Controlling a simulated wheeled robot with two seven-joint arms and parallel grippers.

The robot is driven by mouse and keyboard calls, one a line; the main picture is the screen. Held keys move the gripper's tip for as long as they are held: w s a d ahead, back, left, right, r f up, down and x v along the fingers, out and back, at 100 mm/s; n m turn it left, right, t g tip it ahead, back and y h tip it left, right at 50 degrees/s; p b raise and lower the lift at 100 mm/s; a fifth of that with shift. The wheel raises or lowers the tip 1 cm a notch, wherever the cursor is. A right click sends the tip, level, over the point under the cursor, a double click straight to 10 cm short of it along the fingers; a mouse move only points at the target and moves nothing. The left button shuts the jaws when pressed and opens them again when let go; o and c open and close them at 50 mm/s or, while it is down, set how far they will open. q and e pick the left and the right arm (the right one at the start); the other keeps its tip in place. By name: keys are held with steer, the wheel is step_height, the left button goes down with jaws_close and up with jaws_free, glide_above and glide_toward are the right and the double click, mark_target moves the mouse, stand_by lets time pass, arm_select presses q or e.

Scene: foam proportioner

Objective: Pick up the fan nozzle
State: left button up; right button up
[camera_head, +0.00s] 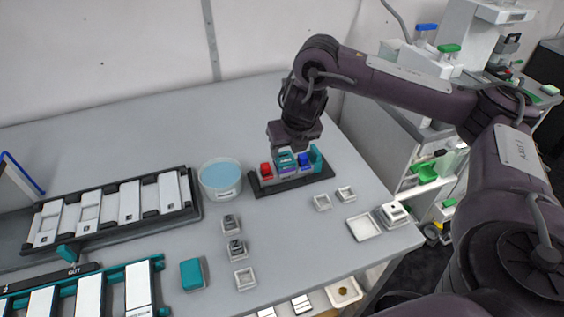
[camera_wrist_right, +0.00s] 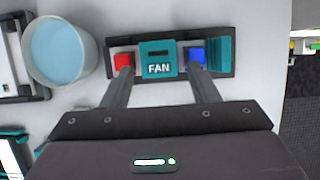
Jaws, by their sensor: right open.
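The fan nozzle (camera_wrist_right: 158,62) is a teal block labelled FAN. It sits in a dark rack (camera_head: 315,178) between a red block (camera_wrist_right: 124,61) and a blue block (camera_wrist_right: 196,56). In the head view the fan nozzle (camera_head: 284,158) is partly hidden under my right gripper (camera_head: 292,148). In the wrist view my right gripper (camera_wrist_right: 162,75) is open, its two fingers apart on either side of the fan nozzle, with the tips near the red and blue blocks. I cannot tell whether the fingers touch anything. My left gripper is not in view.
A tub of blue liquid (camera_head: 221,180) stands just left of the rack. Another teal block (camera_wrist_right: 220,55) is at the rack's right end. Small white trays (camera_head: 346,194) lie to the right and front. A teal box (camera_head: 193,274) is near the front. The table behind the rack is clear.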

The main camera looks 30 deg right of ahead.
mark_target(284, 158)
steer(key=f, duration=0.1)
steer(key=f+b, duration=0.1)
steer(key=f, duration=0.1)
steer(key=shift+w, duration=0.2)
steer(key=shift+w+f+b, duration=0.35)
steer(key=shift+w+f, duration=0.3)
steer(key=shift+f, duration=0.15)
steer(key=shift+w+d+f, duration=0.1)
steer(key=shift+w+f, duration=0.05)
steer(key=c, duration=0.7)
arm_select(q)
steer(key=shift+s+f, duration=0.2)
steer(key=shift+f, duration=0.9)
arm_select(e)
steer(key=shift+r, duration=0.2)
steer(key=shift+c, duration=0.2)
